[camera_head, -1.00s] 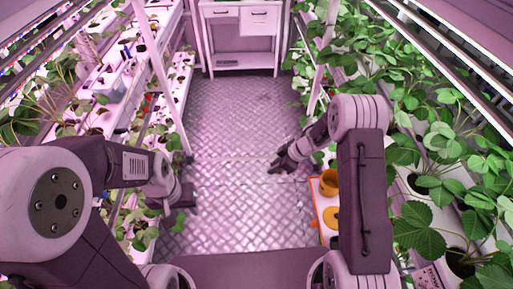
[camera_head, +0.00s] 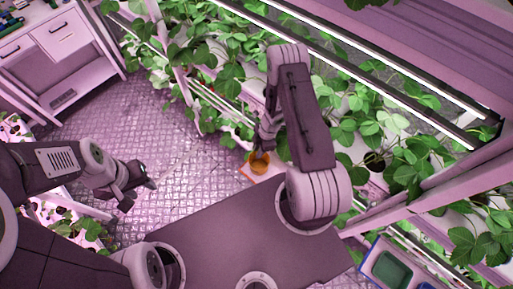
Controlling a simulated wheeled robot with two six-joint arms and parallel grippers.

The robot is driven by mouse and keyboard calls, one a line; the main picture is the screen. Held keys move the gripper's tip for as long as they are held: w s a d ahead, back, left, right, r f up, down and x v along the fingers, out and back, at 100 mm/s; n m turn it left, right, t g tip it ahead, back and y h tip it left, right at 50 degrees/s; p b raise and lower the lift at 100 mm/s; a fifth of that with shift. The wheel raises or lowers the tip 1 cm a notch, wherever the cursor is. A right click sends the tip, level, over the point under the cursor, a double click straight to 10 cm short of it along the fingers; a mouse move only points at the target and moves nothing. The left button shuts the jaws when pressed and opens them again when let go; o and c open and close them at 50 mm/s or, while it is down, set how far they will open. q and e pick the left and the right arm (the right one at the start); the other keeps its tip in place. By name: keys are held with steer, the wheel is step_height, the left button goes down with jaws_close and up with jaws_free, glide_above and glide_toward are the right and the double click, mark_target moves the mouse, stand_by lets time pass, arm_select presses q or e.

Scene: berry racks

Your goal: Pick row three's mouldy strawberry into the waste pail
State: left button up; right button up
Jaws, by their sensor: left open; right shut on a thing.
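My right gripper (camera_head: 264,143) points down just above an orange pail (camera_head: 258,165). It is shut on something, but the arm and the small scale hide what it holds. The pail stands on a small orange-edged tray (camera_head: 247,175), partly covered by my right arm. I cannot tell from the picture whether the jaws touch the pail's rim. My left gripper (camera_head: 139,194) is open and empty over the metal floor, well left of the pail. I cannot make out the mouldy strawberry among the plants.
Strawberry plants (camera_head: 222,70) fill the rack along the right side, under bright light bars. A white drawer cabinet (camera_head: 70,35) stands at the upper left. A blue-edged crate with a green insert (camera_head: 391,270) is at the lower right. The patterned floor (camera_head: 165,130) is clear.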

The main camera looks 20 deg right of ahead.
steer(key=f+b, duration=0.5)
steer(key=shift+w+f, duration=0.2)
steer(key=shift+w, duration=0.05)
steer(key=shift+w+a, duration=0.1)
steer(key=o, duration=1.6)
steer(key=shift+o, duration=0.2)
